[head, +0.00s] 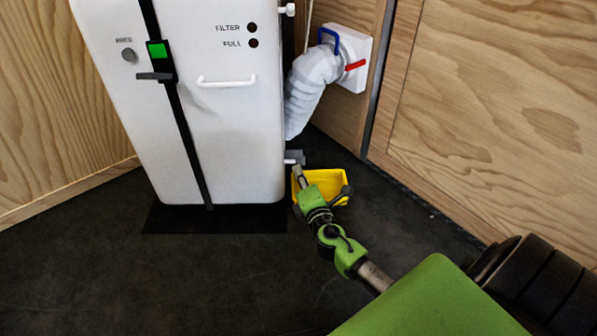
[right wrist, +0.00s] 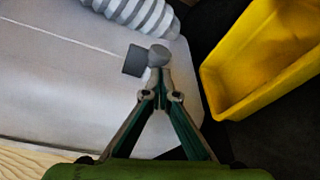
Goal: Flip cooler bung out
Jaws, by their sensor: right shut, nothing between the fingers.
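The cooler (head: 228,120) is a tall white cabinet with a black strap, standing on the dark floor in the head view. A small grey bung (head: 296,156) sticks out low at its right side, on a short white stub. In the right wrist view the grey bung (right wrist: 134,60) shows just left of my fingertips. My right gripper (head: 298,172) reaches in from the lower right, its fingers shut and empty; its tips (right wrist: 158,57) are close beside the bung. I cannot tell whether they touch it. My left gripper is not in view.
A yellow tray (head: 332,180) lies on the floor beneath and beside my right gripper, and also shows in the right wrist view (right wrist: 226,88). A white ribbed hose (head: 308,85) runs from the wall port behind. Wooden walls bound both sides; the floor in front is clear.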

